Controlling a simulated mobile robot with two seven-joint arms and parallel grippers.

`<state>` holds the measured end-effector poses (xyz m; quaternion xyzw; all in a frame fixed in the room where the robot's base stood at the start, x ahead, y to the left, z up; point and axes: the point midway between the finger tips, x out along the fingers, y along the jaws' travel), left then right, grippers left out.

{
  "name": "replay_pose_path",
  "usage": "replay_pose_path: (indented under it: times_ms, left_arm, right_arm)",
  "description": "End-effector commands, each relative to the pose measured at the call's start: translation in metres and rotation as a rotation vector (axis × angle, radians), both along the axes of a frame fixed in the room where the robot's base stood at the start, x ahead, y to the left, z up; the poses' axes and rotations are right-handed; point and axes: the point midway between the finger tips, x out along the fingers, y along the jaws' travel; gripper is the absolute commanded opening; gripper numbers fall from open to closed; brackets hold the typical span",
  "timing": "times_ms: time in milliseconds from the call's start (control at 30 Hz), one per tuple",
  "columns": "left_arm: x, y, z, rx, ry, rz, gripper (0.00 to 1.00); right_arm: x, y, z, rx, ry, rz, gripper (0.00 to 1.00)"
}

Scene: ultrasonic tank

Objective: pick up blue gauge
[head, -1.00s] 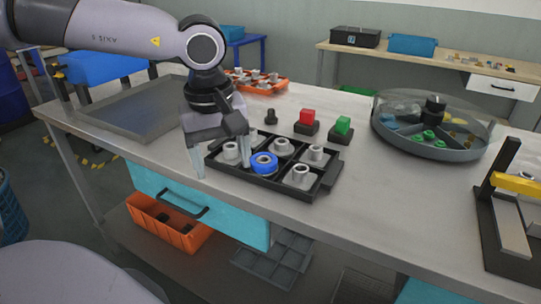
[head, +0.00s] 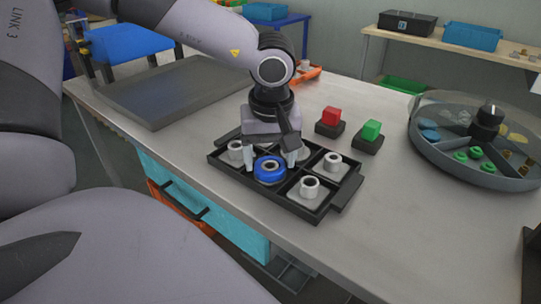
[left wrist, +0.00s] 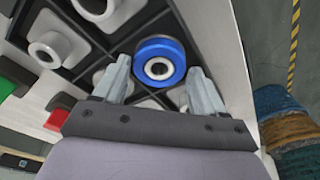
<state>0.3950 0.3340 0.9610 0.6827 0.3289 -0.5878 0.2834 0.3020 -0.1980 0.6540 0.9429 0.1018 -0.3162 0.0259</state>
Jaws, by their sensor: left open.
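The blue gauge (head: 270,169) is a blue ring with a grey hub, sitting in a compartment of the black tray (head: 333,209). It also shows in the left wrist view (left wrist: 161,62), just beyond and between my fingertips. My left gripper (head: 270,172) is open over the tray, pointing down, with a finger on each side of the blue gauge. In the left wrist view my left gripper (left wrist: 161,80) is empty between its fingers. I cannot tell whether the fingers touch the gauge. My right gripper is not in view.
Grey flanged parts (head: 309,187) stand in the other tray compartments. Behind the tray are a red block (head: 330,117) and a green block (head: 371,130) on dark bases. A round divided container (head: 478,140) stands at right. The bench front right of the tray is clear.

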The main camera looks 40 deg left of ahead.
Motion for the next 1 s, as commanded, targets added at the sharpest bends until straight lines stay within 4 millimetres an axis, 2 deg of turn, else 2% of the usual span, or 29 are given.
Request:
replay_pose_path:
  times_ms: [100, 333, 367, 400, 500, 833, 1000]
  left_arm:
    - [0.001, 0.001, -0.010, 0.000, 0.002, -0.001, 0.71]
    - [0.001, 0.001, -0.011, 0.001, -0.001, -0.001, 0.71]
    - [0.001, 0.001, -0.011, 0.001, -0.001, -0.001, 0.65]
    - [0.001, 0.001, -0.011, 0.001, -0.001, 0.000, 0.52]
    - [0.001, 0.001, -0.010, 0.001, -0.001, 0.000, 0.24]
    - [0.002, 0.001, -0.007, 0.001, -0.003, 0.000, 0.24]
    - [0.002, 0.001, 0.009, 0.001, -0.007, 0.001, 0.24]
  right_arm:
    - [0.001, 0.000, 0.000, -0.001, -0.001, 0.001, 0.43]
    - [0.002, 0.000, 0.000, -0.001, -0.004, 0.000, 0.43]
    - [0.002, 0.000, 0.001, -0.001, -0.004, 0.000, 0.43]
    - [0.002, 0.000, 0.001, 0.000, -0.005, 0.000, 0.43]
    - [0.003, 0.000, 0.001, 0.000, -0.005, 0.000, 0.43]
    - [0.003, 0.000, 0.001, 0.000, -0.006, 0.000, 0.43]
    - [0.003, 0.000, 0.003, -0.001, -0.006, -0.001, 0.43]
